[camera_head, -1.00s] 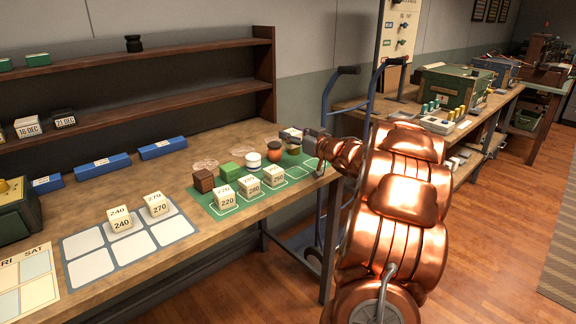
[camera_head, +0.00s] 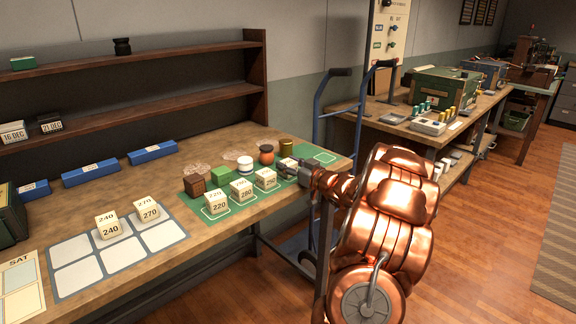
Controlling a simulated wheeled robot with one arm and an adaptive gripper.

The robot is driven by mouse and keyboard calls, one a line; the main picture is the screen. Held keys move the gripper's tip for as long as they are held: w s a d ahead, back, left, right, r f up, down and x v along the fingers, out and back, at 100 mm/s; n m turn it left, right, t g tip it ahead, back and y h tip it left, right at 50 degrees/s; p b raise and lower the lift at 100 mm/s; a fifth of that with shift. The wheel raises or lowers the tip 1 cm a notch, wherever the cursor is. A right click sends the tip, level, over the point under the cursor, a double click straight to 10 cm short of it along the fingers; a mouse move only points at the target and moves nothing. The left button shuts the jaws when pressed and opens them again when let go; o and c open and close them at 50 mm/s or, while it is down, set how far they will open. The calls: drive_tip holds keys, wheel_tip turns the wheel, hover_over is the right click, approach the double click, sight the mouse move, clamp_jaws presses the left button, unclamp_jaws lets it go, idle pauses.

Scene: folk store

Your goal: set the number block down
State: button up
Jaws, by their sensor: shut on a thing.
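My gripper (camera_head: 287,167) is shut on a pale number block at the right end of the row on the green mat (camera_head: 325,157). The fingers hide most of the held block. Its number cannot be read, and I cannot tell whether it touches the mat. Cream number blocks 220 (camera_head: 216,204), 280 (camera_head: 242,191) and a third (camera_head: 266,178) stand along the mat's front, just left of my gripper. Blocks 240 (camera_head: 109,227) and 270 (camera_head: 148,211) stand on the white-squared grid (camera_head: 73,282) at the left.
Behind the row stand a brown block (camera_head: 195,185), a green block (camera_head: 219,174), a white jar (camera_head: 245,164), an orange pot (camera_head: 266,155) and a gold tin (camera_head: 286,148). A blue hand truck (camera_head: 319,120) stands by the bench's right end. Several grid squares are bare.

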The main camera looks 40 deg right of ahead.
drive_tip(key=shift+f, duration=0.1)
drive_tip(key=o, duration=1.1)
drive_tip(key=shift+o, duration=0.2)
drive_tip(key=shift+s+r, duration=0.1)
drive_tip(key=shift+r, duration=0.1)
drive_tip(key=s, duration=1.1)
drive_tip(key=shift+s+a, duration=0.15)
drive_tip(key=shift+s, duration=0.25)
drive_tip(key=shift+a, duration=0.1)
